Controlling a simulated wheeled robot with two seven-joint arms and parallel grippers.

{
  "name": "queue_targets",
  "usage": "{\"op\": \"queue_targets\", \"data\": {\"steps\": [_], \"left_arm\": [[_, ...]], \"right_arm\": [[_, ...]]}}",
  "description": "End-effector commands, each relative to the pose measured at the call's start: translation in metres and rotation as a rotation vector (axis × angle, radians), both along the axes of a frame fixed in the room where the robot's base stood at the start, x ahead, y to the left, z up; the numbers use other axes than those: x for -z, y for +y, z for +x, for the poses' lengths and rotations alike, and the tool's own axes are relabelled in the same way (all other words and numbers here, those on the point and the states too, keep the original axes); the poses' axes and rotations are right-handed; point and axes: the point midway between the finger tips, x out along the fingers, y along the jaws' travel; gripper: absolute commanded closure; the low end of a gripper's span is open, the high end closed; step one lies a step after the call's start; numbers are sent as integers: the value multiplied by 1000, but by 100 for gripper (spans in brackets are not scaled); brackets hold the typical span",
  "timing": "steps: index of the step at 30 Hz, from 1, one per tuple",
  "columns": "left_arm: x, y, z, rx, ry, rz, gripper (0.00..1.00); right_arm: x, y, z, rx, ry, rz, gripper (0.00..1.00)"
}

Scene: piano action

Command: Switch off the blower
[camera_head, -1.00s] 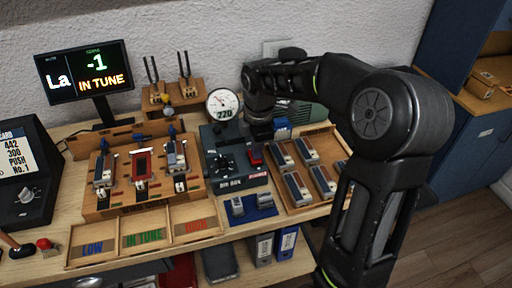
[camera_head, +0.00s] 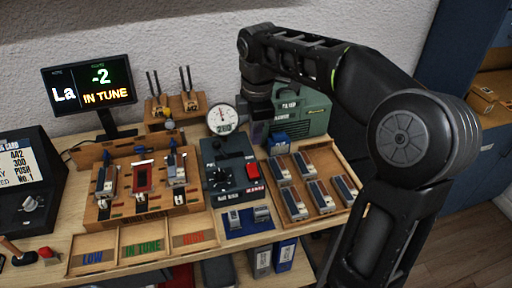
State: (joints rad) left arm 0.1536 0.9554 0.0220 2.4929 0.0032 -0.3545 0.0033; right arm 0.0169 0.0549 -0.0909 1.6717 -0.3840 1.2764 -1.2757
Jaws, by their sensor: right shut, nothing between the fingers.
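A green boxy machine (camera_head: 306,116), which looks like the blower, stands at the back of the bench against the wall. My right gripper (camera_head: 260,112) points down at its left end, and covers part of it. The fingers are shut and empty. I cannot tell whether they touch the machine. A dark grey control box (camera_head: 232,178) with a black knob stands in front of it, with a round dial gauge (camera_head: 223,118) behind. A red rocker or button (camera_head: 251,171) sits on the box's right side. My left gripper is out of view.
A wooden tray (camera_head: 335,208) with several grey blocks lies right of the control box. A blue block (camera_head: 278,143) stands behind it. A wooden fixture (camera_head: 150,208) and a monitor (camera_head: 90,83) reading "-2 IN TUNE" are at left.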

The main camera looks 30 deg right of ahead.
Motion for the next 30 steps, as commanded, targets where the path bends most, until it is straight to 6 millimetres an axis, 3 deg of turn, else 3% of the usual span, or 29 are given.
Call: {"op": "queue_targets", "data": {"steps": [6, 17, 23, 26, 30], "left_arm": [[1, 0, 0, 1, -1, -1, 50], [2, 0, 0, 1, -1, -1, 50], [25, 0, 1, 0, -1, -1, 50], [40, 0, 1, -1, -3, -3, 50], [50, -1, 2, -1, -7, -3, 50]], "right_arm": [[-16, 1, -2, 0, -1, 1, 100], [-14, 0, -2, 2, 0, 0, 100], [-6, -9, -10, 22, -38, -1, 100], [-6, -12, -17, 137, -88, 4, 100], [-9, -13, -23, 419, -150, 39, 100]]}}
